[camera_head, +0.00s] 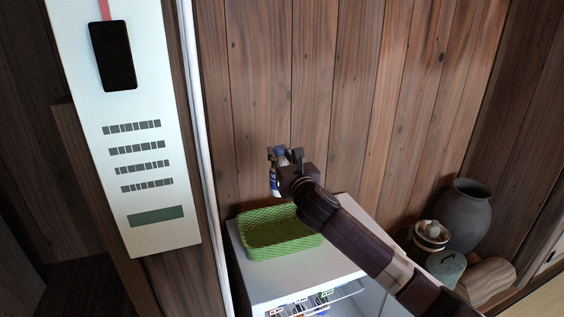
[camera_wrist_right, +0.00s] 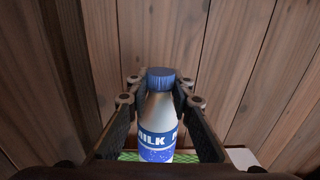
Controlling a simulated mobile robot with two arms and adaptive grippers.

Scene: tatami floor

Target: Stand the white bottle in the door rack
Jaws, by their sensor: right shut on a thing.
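The white bottle (camera_wrist_right: 158,112) has a blue cap and a blue label reading "MILK". It stands about upright between the two fingers of my right gripper (camera_wrist_right: 160,100) in the right wrist view, and the gripper is shut on it. In the head view my right gripper (camera_head: 284,156) holds the bottle (camera_head: 274,184) in the air above a green basket, in front of the wooden wall. The arm and fingers hide part of the bottle there. A rack or shelf (camera_head: 345,291) with small items shows at the bottom edge; I cannot tell whether it is the door rack. My left gripper is not in view.
The green basket (camera_head: 255,245) sits on top of a white fridge (camera_head: 262,284). A tall white panel (camera_head: 155,235) with a dark screen stands at the left. A grey vase (camera_head: 467,222), a lidded jar (camera_head: 430,238) and a log-like roll (camera_head: 488,278) are at the right.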

